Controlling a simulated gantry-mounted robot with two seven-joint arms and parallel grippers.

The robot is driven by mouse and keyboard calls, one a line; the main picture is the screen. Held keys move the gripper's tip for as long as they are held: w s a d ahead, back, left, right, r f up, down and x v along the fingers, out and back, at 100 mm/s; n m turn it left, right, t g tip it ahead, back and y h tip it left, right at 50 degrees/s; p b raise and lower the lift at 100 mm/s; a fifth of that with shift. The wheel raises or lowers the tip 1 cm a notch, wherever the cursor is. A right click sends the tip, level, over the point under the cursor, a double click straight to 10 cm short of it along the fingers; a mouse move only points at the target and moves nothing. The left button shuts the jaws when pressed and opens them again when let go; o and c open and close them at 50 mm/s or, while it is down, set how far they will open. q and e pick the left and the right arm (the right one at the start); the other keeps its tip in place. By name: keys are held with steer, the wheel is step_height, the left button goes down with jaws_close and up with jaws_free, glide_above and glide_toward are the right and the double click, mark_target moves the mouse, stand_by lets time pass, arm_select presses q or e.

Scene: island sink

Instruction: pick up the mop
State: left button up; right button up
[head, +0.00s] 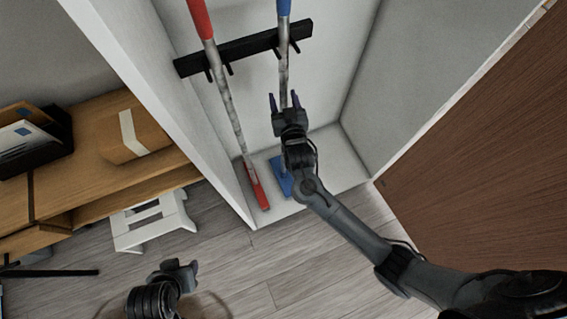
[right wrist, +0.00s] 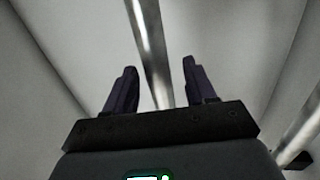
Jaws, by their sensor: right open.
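A mop with a blue handle top, a grey metal shaft (head: 284,65) and a flat blue head (head: 279,176) stands upright in the white closet, against a black wall rack.
A red-handled tool with a red head (head: 257,187) stands left of the mop in the same closet. The black rack (head: 245,48) crosses the back wall. The closet's side walls flank my right gripper. A white stool (head: 152,222) and wooden shelf (head: 75,190) are left.

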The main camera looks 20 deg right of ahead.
steer(key=c, duration=0.9)
steer(key=shift+r, duration=0.1)
steer(key=shift+c, duration=0.2)
steer(key=shift+s+r, duration=0.1)
